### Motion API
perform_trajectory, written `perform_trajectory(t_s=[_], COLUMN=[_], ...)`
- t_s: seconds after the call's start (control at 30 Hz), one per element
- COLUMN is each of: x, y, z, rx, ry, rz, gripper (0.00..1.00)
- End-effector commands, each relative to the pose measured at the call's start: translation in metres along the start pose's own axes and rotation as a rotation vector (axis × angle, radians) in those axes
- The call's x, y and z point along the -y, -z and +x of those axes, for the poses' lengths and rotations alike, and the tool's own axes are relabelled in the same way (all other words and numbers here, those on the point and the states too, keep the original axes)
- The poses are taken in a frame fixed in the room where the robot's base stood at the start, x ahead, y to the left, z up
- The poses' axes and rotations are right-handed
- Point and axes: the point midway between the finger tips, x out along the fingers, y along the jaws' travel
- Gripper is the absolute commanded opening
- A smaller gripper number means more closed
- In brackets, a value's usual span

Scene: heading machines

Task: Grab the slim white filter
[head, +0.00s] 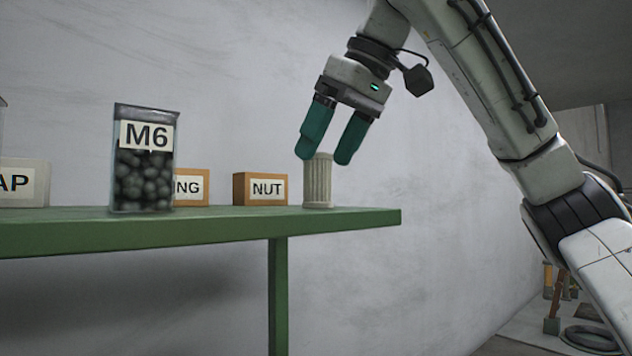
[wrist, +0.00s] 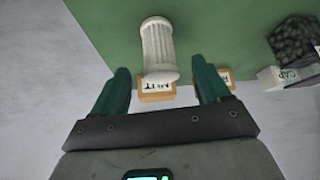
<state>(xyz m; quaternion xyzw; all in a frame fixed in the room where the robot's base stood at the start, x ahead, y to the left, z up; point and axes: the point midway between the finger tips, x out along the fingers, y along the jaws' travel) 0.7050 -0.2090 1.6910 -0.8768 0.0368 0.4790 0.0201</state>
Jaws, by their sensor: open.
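The slim white filter (head: 318,184) is a pale ribbed cylinder standing upright on the green shelf (head: 340,219), close to its right end. My gripper (head: 327,158) is open, with its two green fingers pointing down around the top of the filter in the head view. In the wrist view the filter (wrist: 159,49) lies beyond and between the spread fingertips (wrist: 163,76). I cannot tell whether either finger touches it. Nothing is held.
An orange NUT box (head: 260,189) stands just left of the filter. Farther left are another orange box (head: 192,187), a clear M6 jar of dark balls (head: 144,160) and a pale box marked AP (head: 25,184). The shelf's right end is free, and a grey wall rises behind.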

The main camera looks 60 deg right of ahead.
Motion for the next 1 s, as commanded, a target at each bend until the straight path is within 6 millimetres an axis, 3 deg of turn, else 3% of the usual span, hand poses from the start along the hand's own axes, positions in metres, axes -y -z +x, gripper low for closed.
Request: perform_trajectory(t_s=[0.33, 0.67, 1.0], x=[0.0, 0.0, 0.0], y=[-0.005, -0.005, -0.005], z=[0.044, 0.051, 0.051], rx=[0.002, 0.0, 0.0], ry=[0.0, 0.0, 0.0], rz=[0.0, 0.0, 0.0], gripper=[0.76, 0.76, 0.44])
